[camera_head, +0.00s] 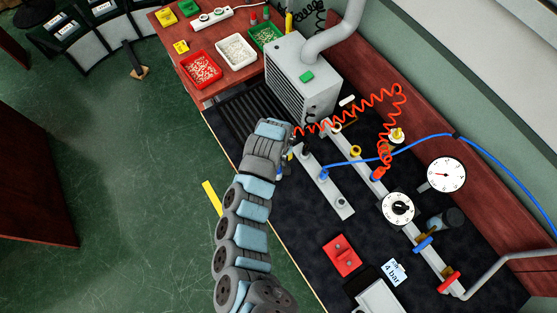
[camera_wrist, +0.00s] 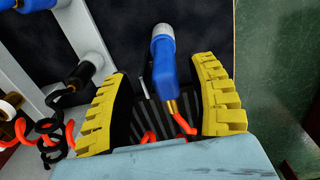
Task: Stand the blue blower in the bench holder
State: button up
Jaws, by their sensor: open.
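The blue blower (camera_wrist: 162,66) shows in the wrist view with a pale grey tip at its top end and a brass fitting and red hose at its lower end. My gripper (camera_wrist: 163,88) is open, with one yellow-ribbed finger on each side of the blower and a visible gap to the right finger. I cannot tell how deep the blower sits between the fingers. In the head view my gripper (camera_head: 284,138) is over the bench's left edge, and my arm hides the blower. I cannot pick out the bench holder for sure; a grey bar with fittings (camera_head: 340,203) lies right of my gripper.
A grey ribbed unit (camera_head: 298,75) stands just behind my gripper. A coiled red hose (camera_head: 350,114) and a blue hose (camera_head: 430,139) cross the bench. Gauges (camera_head: 446,174) and a red block (camera_head: 342,255) are nearer. Small-parts trays (camera_head: 236,50) stand behind.

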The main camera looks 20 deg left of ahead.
notch_tip(320, 180, up, 12)
dwell(0.8)
jog(key=shift+s+f, duration=0.1)
dwell(0.5)
